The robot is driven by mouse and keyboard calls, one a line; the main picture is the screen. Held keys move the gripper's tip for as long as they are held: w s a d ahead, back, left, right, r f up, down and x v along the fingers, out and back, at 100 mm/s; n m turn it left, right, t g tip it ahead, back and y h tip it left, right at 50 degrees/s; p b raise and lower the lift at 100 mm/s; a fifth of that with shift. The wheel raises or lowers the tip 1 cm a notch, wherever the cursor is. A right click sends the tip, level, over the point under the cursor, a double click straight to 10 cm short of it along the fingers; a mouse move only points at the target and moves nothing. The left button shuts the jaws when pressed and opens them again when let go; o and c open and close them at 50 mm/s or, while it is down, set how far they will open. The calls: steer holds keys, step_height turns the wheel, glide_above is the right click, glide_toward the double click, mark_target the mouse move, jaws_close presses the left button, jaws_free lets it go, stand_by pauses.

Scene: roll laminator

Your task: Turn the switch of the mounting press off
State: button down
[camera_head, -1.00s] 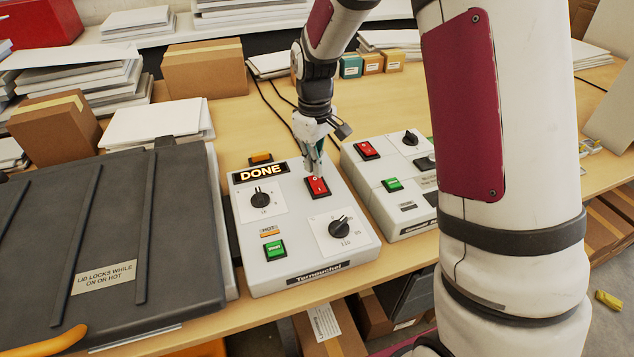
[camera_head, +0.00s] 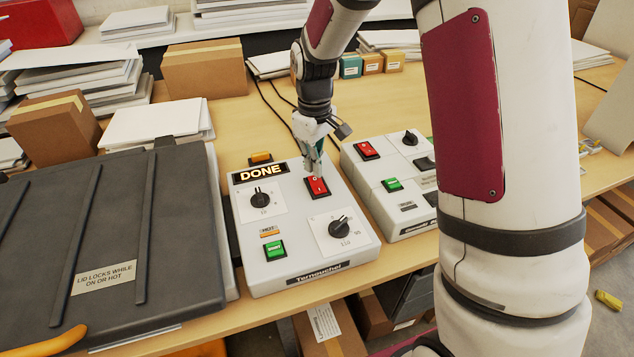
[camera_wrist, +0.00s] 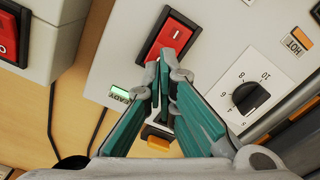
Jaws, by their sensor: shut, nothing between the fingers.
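The press's control box (camera_head: 285,262) is white and stands beside a dark lid panel. Its red rocker switch (camera_head: 317,188) sits in a black frame at the upper right of the box. It also shows in the wrist view (camera_wrist: 174,34), with an "I" mark on the half away from my fingers. My gripper (camera_head: 317,172) is shut and empty, pointing down over the "O" end of the switch. In the wrist view the closed fingertips (camera_wrist: 158,70) overlap the switch's near edge; I cannot tell whether they touch it. The "DONE" display (camera_head: 262,172) is lit.
Two black dials (camera_head: 340,227) and a green button (camera_head: 274,250) are on the same box. A second control box (camera_head: 400,220) with its own red switch (camera_head: 367,149) stands close on the right. The dark lid (camera_head: 120,240) lies left. Boxes and paper stacks fill the back.

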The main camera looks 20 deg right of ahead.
mark_target(315, 178)
steer(key=shift+f+b, duration=0.4)
steer(key=shift+f, duration=0.8)
stand_by(0.7)
steer(key=shift+r+p, duration=1.35)
steer(key=shift+r, duration=2.2)
